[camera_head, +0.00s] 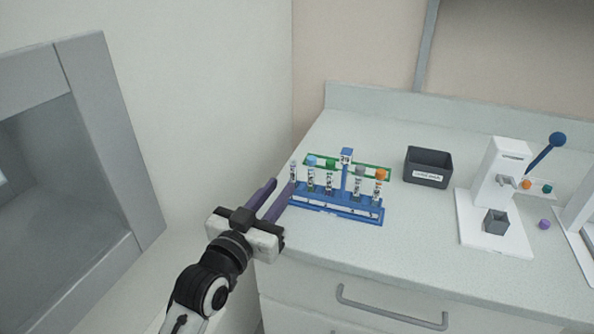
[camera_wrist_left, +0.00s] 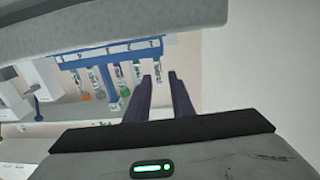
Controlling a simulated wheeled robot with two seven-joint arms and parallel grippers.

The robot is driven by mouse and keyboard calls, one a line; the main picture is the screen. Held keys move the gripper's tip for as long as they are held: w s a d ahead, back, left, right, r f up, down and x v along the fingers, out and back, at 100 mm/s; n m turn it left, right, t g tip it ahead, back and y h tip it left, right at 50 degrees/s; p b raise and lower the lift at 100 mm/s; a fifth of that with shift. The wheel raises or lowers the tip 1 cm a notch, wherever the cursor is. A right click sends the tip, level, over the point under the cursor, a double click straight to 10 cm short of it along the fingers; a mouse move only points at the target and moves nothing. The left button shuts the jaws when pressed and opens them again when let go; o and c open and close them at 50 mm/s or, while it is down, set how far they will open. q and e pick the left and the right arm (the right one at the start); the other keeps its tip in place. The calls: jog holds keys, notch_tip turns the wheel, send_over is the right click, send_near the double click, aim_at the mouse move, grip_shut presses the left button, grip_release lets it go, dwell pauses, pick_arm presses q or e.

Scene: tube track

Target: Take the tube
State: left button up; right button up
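A blue rack (camera_head: 335,205) stands on the counter and holds several labelled tubes in a row. The leftmost tube (camera_head: 293,174) has a pale cap; then come the blue-capped tube (camera_head: 311,172), the green-capped tube (camera_head: 330,176), the grey-capped tube (camera_head: 358,182) and the orange-capped tube (camera_head: 379,186). My left gripper (camera_head: 282,183) is open and empty, just left of the rack's left end, its tips close to the leftmost tube. In the left wrist view the left gripper (camera_wrist_left: 160,77) shows a gap between its fingers, with the rack (camera_wrist_left: 105,52) beside them. My right gripper is out of view.
A dark grey bin (camera_head: 428,168) stands right of the rack. Farther right is a white device (camera_head: 500,180) with a small grey cup (camera_head: 495,222) and a blue-knobbed lever (camera_head: 546,152). A wall rises left of the counter. The counter front edge is clear.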

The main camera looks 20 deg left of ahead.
aim_at(292, 173)
pick_arm(q)
jog(key=w, duration=0.2)
jog(key=shift+w+d, duration=0.2)
jog(key=shift+w, duration=0.1)
jog(key=w, duration=0.5)
jog(key=shift+d+r+p, duration=0.2)
jog(key=shift+d+p, duration=0.15)
jog(key=shift+s, duration=0.1)
grip_shut()
